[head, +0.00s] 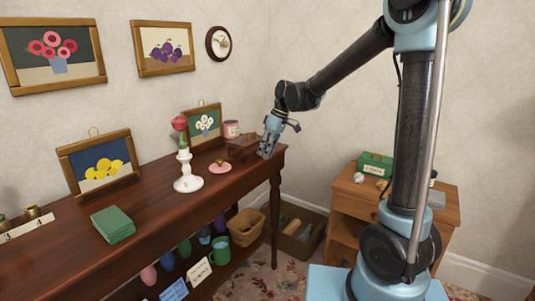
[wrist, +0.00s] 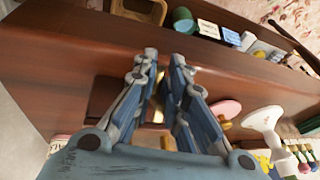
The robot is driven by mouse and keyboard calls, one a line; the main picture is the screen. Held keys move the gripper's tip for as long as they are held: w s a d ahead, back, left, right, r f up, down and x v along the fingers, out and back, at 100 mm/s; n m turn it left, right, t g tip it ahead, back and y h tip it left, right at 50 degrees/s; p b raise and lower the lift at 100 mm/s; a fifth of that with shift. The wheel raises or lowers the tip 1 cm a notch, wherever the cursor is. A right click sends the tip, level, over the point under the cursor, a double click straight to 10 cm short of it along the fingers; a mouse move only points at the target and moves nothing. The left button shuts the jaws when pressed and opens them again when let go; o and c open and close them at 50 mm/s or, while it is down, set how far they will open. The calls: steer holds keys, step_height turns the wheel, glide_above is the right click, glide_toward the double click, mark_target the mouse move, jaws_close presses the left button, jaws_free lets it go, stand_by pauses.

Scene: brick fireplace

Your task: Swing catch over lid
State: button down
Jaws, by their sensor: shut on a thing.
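A small dark brown wooden box (head: 242,150) stands at the right end of the long dark table. My gripper (head: 265,153) points down at the box's right side. In the wrist view, the gripper's blue fingers (wrist: 164,58) are close together, with a narrow gap between them, over the dark box (wrist: 104,96). A small brass-coloured part, which looks like the catch (wrist: 158,115), shows between the fingers. The gripper is shut on it, but the contact is mostly hidden. I cannot tell the catch's angle or whether it lies over the lid.
A pink dish (head: 220,167), a white candlestick (head: 188,180) and a pink tin (head: 231,129) stand near the box on the table (head: 150,203). Framed pictures lean behind. A lower shelf holds cups and a basket (head: 246,227). A side cabinet (head: 354,195) stands to the right.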

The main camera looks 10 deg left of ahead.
steer(key=shift+w+a+r+m+g+h, duration=0.15)
steer(key=shift+r+g+h, duration=0.25)
steer(key=shift+h, duration=0.5)
steer(key=shift+w+a+r+m+g+h, duration=0.15)
steer(key=shift+a+r+g+h, duration=0.2)
steer(key=shift+h, duration=0.55)
steer(key=shift+w+a+r+g+h, duration=0.15)
steer(key=shift+r+g+h, duration=0.25)
steer(key=shift+h, duration=0.5)
steer(key=c, duration=1.7)
jaws_free()
steer(key=v, duration=1.2)
steer(key=shift+f, duration=0.1)
